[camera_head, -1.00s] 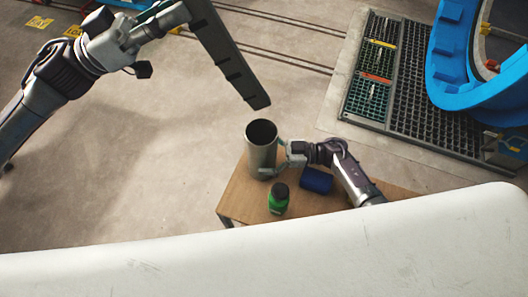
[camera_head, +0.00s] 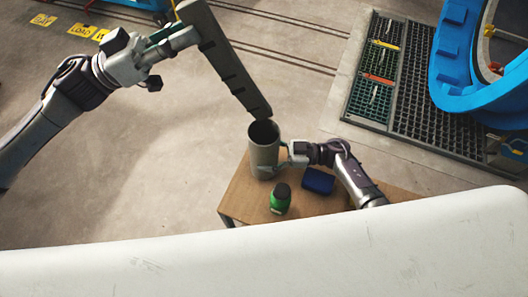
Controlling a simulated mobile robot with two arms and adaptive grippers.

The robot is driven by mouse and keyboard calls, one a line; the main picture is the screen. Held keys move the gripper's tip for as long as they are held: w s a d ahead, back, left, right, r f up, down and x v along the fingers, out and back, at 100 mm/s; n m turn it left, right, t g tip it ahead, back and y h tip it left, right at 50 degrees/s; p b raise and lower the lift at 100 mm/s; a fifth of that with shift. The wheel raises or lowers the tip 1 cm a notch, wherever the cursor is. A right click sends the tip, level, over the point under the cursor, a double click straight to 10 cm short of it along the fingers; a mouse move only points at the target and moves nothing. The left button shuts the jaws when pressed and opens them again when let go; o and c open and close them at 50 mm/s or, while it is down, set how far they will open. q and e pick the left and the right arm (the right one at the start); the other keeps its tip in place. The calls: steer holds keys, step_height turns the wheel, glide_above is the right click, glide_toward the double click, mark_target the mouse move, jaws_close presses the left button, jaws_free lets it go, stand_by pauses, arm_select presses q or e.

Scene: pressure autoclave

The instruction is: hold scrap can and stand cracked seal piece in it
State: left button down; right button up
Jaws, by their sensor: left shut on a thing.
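The scrap can (camera_head: 263,156) is a tall grey cylinder with a dark open mouth, upright on the small wooden table. My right gripper (camera_head: 279,158) comes in from the right with its fingers closed about the can's side. The cracked seal piece (camera_head: 232,65) is a long dark strip with notches along one edge. My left gripper (camera_head: 184,38) is shut on its upper part and holds it tilted, lower end down to the right.
The wooden table (camera_head: 240,203) also carries a green bottle with a dark cap (camera_head: 280,200) and a blue box (camera_head: 318,181) near the can. A white surface (camera_head: 250,262) fills the foreground. A blue ring structure (camera_head: 463,65) stands at right beside floor grating (camera_head: 422,110).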

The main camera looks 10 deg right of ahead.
arm_select(q)
step_height(320, 180, down, 9)
stand_by(1.1)
steer(key=shift+f, duration=0.1)
steer(key=c, duration=0.9)
jaws_free()
steer(key=shift+a+f, duration=0.1)
steer(key=v, duration=1.2)
arm_select(e)
steer(key=o, duration=1.2)
